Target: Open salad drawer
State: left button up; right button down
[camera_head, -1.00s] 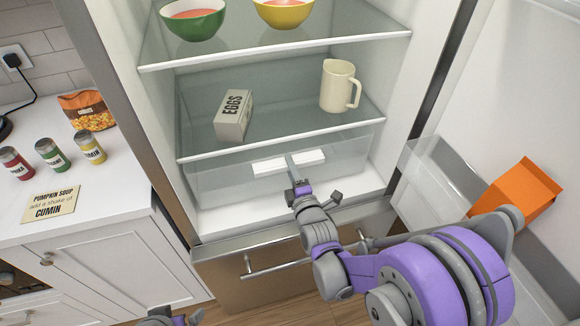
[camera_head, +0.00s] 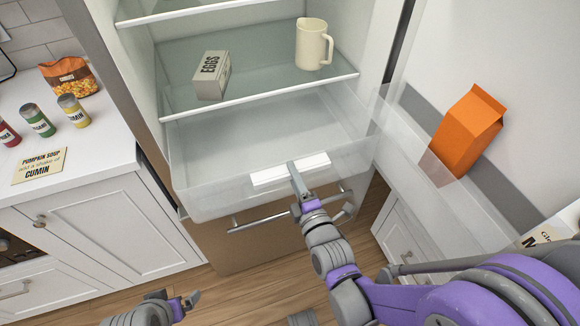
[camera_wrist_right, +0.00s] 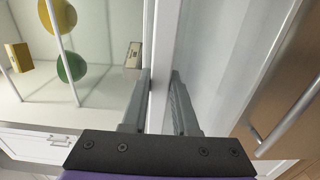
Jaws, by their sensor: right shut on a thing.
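The clear salad drawer (camera_head: 215,190) is pulled out of the fridge below the lower glass shelf, and its front stands over the freezer drawer. A white handle strip (camera_head: 275,173) runs along its front. My right gripper (camera_head: 296,178) is at the middle of this handle. In the right wrist view its two fingers (camera_wrist_right: 158,95) are on either side of the white handle edge (camera_wrist_right: 160,60) and shut on it. My left gripper (camera_head: 190,302) is low at the bottom left, away from the drawer, and its finger gap is unclear.
An egg box (camera_head: 211,75) and a cream jug (camera_head: 312,45) stand on the shelf above. An orange carton (camera_head: 468,130) sits in the open door's bin at right. The counter (camera_head: 90,150) at left holds spice jars and a card.

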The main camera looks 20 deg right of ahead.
jog(key=shift+s, duration=0.1)
jog(key=c, duration=0.7)
grip_release()
pick_arm(q)
jog(key=shift+s, duration=0.1)
